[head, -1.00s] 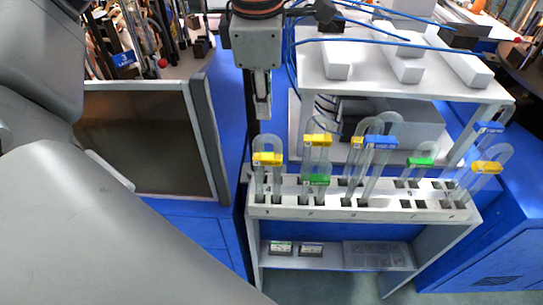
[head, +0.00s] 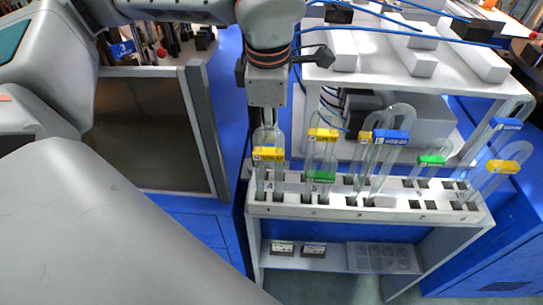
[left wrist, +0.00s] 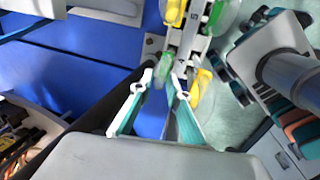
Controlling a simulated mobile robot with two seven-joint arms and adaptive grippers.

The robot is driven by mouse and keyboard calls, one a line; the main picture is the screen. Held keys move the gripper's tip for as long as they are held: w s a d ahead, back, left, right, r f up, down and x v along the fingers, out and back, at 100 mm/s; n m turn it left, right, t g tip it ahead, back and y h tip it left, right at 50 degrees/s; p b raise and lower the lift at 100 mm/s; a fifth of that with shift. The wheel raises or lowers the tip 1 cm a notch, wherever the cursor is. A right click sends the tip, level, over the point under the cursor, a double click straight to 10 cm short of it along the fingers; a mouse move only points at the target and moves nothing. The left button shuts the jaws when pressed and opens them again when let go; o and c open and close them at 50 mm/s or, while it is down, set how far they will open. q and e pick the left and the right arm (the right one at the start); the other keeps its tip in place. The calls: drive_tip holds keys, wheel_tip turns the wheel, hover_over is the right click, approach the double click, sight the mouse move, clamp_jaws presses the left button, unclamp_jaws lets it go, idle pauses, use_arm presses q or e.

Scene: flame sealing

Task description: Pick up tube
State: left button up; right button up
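A white rack (head: 300,212) holds several clear U-shaped tubes with coloured labels. The leftmost tube (head: 278,136) stands upright and carries a yellow label (head: 268,154). My left gripper (head: 268,122) points down at the top of this tube in the head view; whether it touches the glass is unclear. In the left wrist view, the fingers of my left gripper (left wrist: 164,80) are apart with nothing clearly held between them. The rack (left wrist: 188,45) with green and yellow labels shows just beyond the fingertips. My right gripper is not in view.
More tubes stand to the right, including one with a green label (head: 320,177) and one with a blue label (head: 391,137). A white bench (head: 420,85) with blue cables stands behind the rack. A dark-panelled box (head: 150,130) stands to the left.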

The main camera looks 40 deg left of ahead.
use_arm(q)
clamp_jaws()
drive_tip(key=shift+r, duration=0.15)
